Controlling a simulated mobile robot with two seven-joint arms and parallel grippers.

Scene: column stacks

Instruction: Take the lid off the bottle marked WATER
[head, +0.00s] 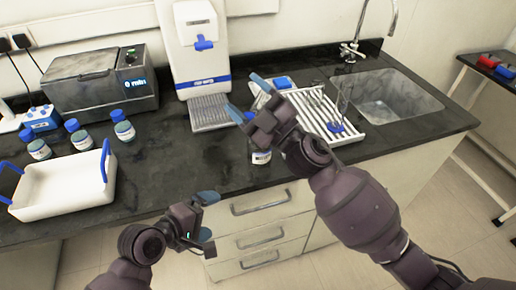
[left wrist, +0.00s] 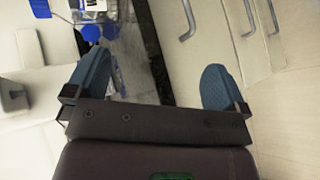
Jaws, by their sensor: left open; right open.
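Several small bottles with blue lids stand on the dark counter at the left in the head view: a left one (head: 38,149), a middle one (head: 79,136) and a right one (head: 123,128). Another bottle with a white label (head: 261,157) stands near the counter's front, largely hidden behind my right gripper. The labels are too small to read, so I cannot tell which says WATER. My right gripper (head: 247,98) is open above the counter, over that bottle. My left gripper (head: 208,222) is open and empty before the counter's front edge; its fingers also show in the left wrist view (left wrist: 155,82).
A white tray with blue handles (head: 65,190) lies at the front left. A grey water bath (head: 100,82) and a white dispenser (head: 198,45) stand behind. A white drying rack (head: 325,112) and a sink (head: 390,97) are at the right. The counter's middle is fairly clear.

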